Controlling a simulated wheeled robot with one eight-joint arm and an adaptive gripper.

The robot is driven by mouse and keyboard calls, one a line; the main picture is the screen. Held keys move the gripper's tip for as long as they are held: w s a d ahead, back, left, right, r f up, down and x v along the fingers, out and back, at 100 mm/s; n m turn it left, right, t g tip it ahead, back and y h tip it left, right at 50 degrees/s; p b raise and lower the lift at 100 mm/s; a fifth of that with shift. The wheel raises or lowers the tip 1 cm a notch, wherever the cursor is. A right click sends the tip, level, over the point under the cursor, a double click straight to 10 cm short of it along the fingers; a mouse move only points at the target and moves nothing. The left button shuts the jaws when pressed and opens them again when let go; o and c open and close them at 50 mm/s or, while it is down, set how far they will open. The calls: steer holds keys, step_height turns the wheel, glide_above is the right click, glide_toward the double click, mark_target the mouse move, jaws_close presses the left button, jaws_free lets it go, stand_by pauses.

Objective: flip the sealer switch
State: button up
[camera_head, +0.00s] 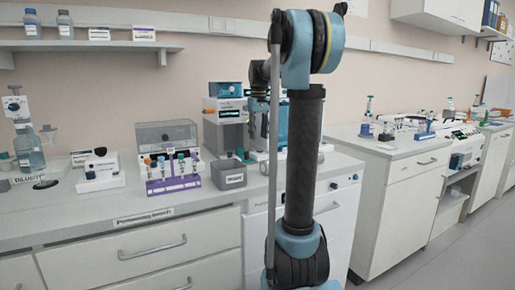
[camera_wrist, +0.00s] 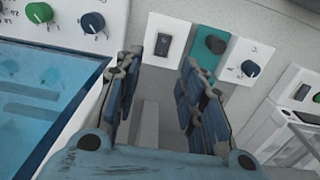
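In the wrist view, a black rocker switch (camera_wrist: 163,43) sits on a white plate at the top centre. It looks like the sealer switch, but I can read no label on it. My gripper (camera_wrist: 162,66) is open and empty, its two blue-padded fingers spread apart. The switch shows just beyond the gap between the fingertips, and no contact is visible. Whether the switch is on or off is unclear. In the head view, my arm hides the gripper and the switch cannot be made out.
A blue-windowed device (camera_wrist: 50,85) is close on the left. In the head view, a purple tube rack (camera_head: 172,184) and a grey bin (camera_head: 229,175) stand on the bench.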

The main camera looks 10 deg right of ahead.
mark_target(260, 151)
steer(key=shift+f, duration=2.9)
jaws_close()
